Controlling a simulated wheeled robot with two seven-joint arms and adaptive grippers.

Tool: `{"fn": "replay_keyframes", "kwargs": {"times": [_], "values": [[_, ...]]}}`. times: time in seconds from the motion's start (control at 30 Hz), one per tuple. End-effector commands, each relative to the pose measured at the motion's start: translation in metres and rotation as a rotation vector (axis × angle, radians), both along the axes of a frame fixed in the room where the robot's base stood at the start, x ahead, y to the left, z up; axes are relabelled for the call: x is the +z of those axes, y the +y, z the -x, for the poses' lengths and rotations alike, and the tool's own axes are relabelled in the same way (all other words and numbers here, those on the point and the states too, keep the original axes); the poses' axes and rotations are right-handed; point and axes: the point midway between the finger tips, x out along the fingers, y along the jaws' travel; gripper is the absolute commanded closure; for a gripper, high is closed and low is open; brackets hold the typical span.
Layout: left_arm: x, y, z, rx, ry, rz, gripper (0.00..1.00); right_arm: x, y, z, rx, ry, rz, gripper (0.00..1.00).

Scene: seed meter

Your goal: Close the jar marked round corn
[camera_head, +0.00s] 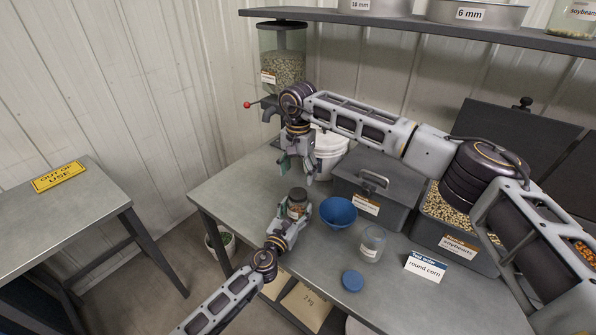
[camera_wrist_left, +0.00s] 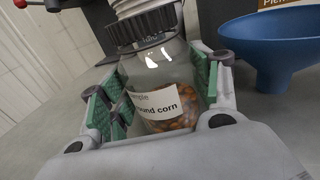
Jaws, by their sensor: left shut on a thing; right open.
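The jar marked round corn (camera_wrist_left: 168,95) is clear glass with orange corn kernels in its lower part and a white label. It stands on the table in the head view (camera_head: 296,210). A dark ribbed lid (camera_wrist_left: 142,27) sits on its mouth; I cannot tell whether it is screwed tight. The lid also shows in the head view (camera_head: 298,193). My left gripper (camera_head: 293,219) is shut around the jar's body, with green pads (camera_wrist_left: 100,112) at its sides. My right gripper (camera_head: 297,168) is open and empty, pointing down above the jar and apart from it.
A blue funnel (camera_head: 338,212) stands right of the jar. A grey lidded box (camera_head: 375,188) and a soybeans bin (camera_head: 452,236) stand behind.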

Motion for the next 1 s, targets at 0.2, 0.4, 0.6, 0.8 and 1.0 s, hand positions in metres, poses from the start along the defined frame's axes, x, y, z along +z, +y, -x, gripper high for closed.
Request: {"fn": "replay_keyframes", "kwargs": {"times": [0.2,0.4,0.6,0.8,1.0], "values": [[-0.0003,0.0001,0.0001,0.0,0.0,0.0,1.0,0.0,0.0,0.0,0.159,0.0,0.0,0.31],[-0.0003,0.0001,0.0001,0.0,0.0,0.0,1.0,0.0,0.0,0.0,0.246,-0.001,0.0,0.31],[-0.0003,0.0001,0.0001,0.0,0.0,0.0,1.0,0.0,0.0,0.0,0.269,-0.001,0.0,0.31],[-0.0003,0.0001,0.0001,0.0,0.0,0.0,1.0,0.0,0.0,0.0,0.268,-0.001,0.0,0.31],[-0.0003,0.0001,0.0001,0.0,0.001,0.0,1.0,-0.0028,0.0001,0.0001,0.267,-0.001,0.0,0.31]]}}
